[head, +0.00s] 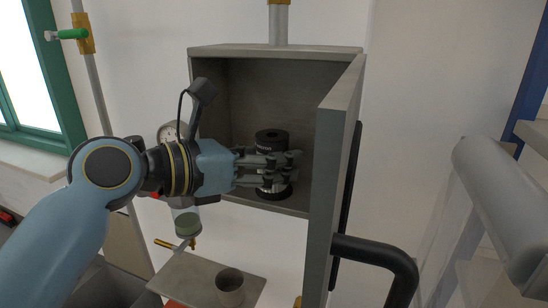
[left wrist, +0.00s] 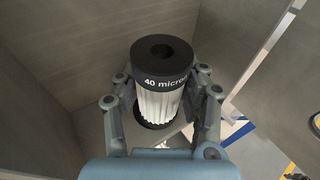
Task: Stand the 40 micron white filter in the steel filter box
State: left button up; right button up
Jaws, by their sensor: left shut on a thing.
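The 40 micron filter (left wrist: 161,90) has a white pleated body and black end caps, with "40 micron" lettered on the upper cap. It is upright in my left gripper (left wrist: 162,113), which is shut around its body. In the head view the filter (head: 271,142) is at the mouth of the steel filter box (head: 229,96), and my left gripper (head: 290,168) reaches across it from the left. The box door stands open (head: 334,160) on the right. I cannot tell whether the filter's lower cap touches the box floor. My right gripper is not in view.
A black handle (head: 380,257) juts from the open door. A gauge (head: 168,134) sits left of the box, partly behind my arm. Below are a shelf (head: 190,276) with a cup (head: 229,288) and a yellow-handled valve (head: 180,244). A pale roll (head: 500,205) is at right.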

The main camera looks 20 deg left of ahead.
pick_arm(q)
jog(key=o, duration=0.9)
jog(key=shift+w+f, duration=0.1)
jog(key=shift+c, duration=0.2)
jog(key=o, duration=0.3)
jog(key=shift+w, duration=0.1)
jog(key=shift+s+a, duration=0.15)
jog(key=shift+s, duration=0.05)
jog(key=v, duration=0.5)
jog(key=p+v, duration=0.1)
jog(key=v, duration=0.5)
jog(key=shift+s+a+r, duration=0.15)
jog(key=shift+s+r, duration=0.05)
jog(key=shift+r, duration=0.1)
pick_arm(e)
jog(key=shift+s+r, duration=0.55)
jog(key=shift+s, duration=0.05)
pick_arm(q)
jog(key=shift+f, duration=0.1)
